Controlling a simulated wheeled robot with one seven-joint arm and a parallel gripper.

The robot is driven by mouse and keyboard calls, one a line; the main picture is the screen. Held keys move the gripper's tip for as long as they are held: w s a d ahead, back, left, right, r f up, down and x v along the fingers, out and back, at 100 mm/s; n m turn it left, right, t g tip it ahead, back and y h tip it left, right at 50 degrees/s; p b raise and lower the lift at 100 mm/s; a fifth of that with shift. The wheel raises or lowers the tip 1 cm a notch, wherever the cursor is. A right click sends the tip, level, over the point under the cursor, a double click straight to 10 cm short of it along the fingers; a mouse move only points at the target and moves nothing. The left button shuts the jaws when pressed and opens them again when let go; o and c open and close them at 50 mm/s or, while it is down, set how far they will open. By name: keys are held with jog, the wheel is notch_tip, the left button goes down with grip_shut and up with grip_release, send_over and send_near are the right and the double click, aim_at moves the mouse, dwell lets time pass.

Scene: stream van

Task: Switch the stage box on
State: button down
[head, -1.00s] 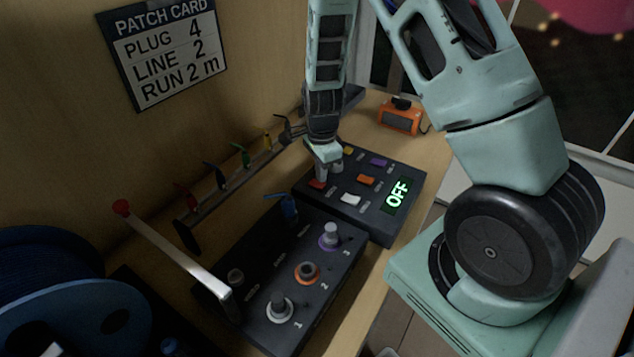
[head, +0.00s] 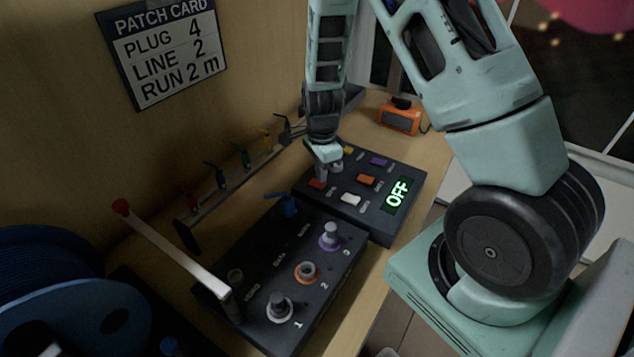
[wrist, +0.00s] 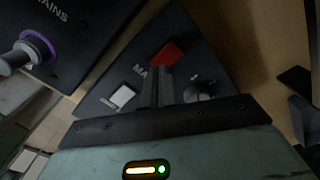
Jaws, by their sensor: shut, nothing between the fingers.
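A dark box with coloured buttons (head: 345,217) stands on the bench. Its display (head: 397,194) reads OFF in green. My gripper (head: 322,175) is shut and empty, pointing down over the box's left part, close to the red button (head: 317,184). In the wrist view the fingers (wrist: 156,88) are together beside the red button (wrist: 167,55), with the white button (wrist: 122,96) to their left. The fingers partly hide a label starting "MA". Whether they touch the box I cannot tell. The white button (head: 350,199), orange button (head: 366,180) and purple button (head: 378,161) show in the head view.
Behind is a rail of coloured clips (head: 222,203). An orange device (head: 400,116) stands at the back; a blue reel (head: 70,290) is at left.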

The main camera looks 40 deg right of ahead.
jog(key=shift+f+b, duration=0.5)
jog(key=shift+f, duration=0.3)
dwell(0.4)
notch_tip(320, 180, up, 7)
jog(key=p, duration=0.6)
jog(key=shift+r, duration=0.1)
jog(key=shift+a, duration=0.1)
dwell(0.4)
jog(key=s+a+r+n+y, duration=0.1)
jog(key=s+a+r+n, duration=0.25)
jog(key=a, duration=0.25)
jog(key=s+a+r+n+b, duration=0.1)
jog(key=s+a+r+n, duration=0.1)
jog(key=a+r+n, duration=0.3)
jog(key=s+a+r+n+y, duration=0.1)
jog(key=s+a+r+n, duration=0.2)
jog(key=a+n, duration=0.35)
jog(key=s+a+r+n, duration=0.2)
jog(key=s+a+n, duration=0.1)
jog(key=s+n, duration=0.3)
jog(key=s+a+r+n+h+b, duration=0.1)
jog(key=s+a+r+n, duration=0.2)
jog(key=s+n, duration=0.3)
jog(key=s, duration=0.3)
jog(key=shift+s+a+r+n, duration=0.25)
jog(key=shift+s+a+n, duration=0.05)
jog(key=shift+s+a, duration=0.1)
